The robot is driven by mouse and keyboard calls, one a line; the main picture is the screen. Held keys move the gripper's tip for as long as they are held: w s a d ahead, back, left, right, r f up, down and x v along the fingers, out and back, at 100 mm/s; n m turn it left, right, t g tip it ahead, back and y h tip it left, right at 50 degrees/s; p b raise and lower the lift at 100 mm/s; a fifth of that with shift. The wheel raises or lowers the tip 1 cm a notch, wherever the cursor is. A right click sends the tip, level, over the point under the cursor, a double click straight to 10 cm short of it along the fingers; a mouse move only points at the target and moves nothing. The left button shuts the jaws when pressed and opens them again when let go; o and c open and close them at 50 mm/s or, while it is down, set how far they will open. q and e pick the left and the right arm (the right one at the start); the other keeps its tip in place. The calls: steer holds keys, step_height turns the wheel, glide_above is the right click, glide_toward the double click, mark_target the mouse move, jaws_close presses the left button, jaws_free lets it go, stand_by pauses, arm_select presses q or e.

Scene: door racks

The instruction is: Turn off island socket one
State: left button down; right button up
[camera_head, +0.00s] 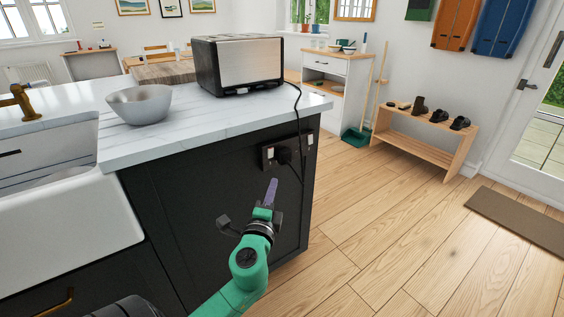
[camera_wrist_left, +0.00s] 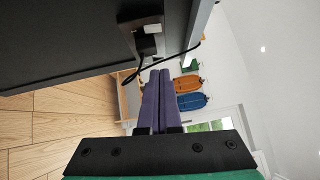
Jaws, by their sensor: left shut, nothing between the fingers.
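A dark socket plate (camera_head: 267,158) is on the dark end panel of the island, under the worktop's overhang. A pale switch shows at its left end and another pale switch (camera_head: 309,140) to the right. A black plug (camera_head: 284,156) sits between them, with a cord running up to the toaster. I cannot tell which is socket one. My left gripper (camera_head: 271,188) is below and in front of the plate, apart from it, its purple fingers shut and empty. In the left wrist view the shut fingers (camera_wrist_left: 158,100) point past the socket (camera_wrist_left: 146,38). My right gripper is out of view.
A toaster (camera_head: 240,65) and a metal bowl (camera_head: 139,104) stand on the white worktop (camera_head: 190,128). A white sink (camera_head: 70,225) is at left. The black cord (camera_head: 298,115) hangs over the worktop edge. Wooden floor (camera_head: 390,220) is clear to the right; a shoe bench (camera_head: 425,140) stands beyond.

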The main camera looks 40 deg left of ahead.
arm_select(q)
glide_toward(271, 153)
steer(key=w+d, duration=0.2)
steer(key=w, duration=0.3)
steer(key=a, duration=0.1)
steer(key=w+a, duration=0.1)
steer(key=a+r+p, duration=0.1)
steer(key=a, duration=0.1)
steer(key=shift+w+a+r, duration=0.1)
steer(key=shift+w, duration=0.25)
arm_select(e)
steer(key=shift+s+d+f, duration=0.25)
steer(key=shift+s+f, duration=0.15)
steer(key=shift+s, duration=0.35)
